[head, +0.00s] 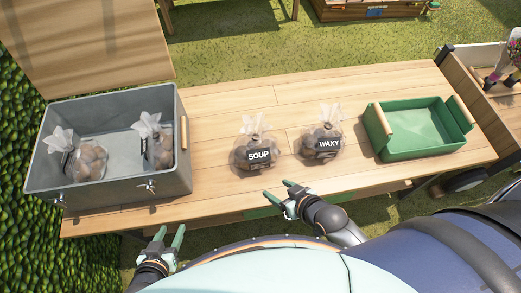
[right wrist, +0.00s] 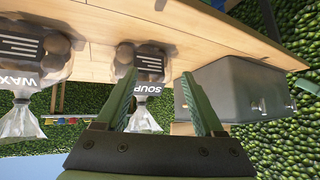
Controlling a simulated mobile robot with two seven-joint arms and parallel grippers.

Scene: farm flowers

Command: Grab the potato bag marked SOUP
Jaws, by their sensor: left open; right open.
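The potato bag marked SOUP (head: 259,155) stands on the wooden table, a clear bag of brown potatoes with a black label. In the right wrist view the SOUP bag (right wrist: 148,85) appears upside down, just beyond my fingers. A similar bag marked WAXY (head: 328,146) stands to its right; it also shows in the right wrist view (right wrist: 27,60). My right gripper (head: 279,194) is open and empty at the table's front edge, in front of the SOUP bag and apart from it; its fingers (right wrist: 167,105) show in the right wrist view. My left gripper (head: 170,238) is open and empty, in front of the table.
A grey crate (head: 110,187) at the left of the table holds two more potato bags (head: 88,160) (head: 158,146); their labels are not readable. A green tray (head: 420,153) with wooden handles stands empty at the right. The table (head: 220,100) is clear behind the bags.

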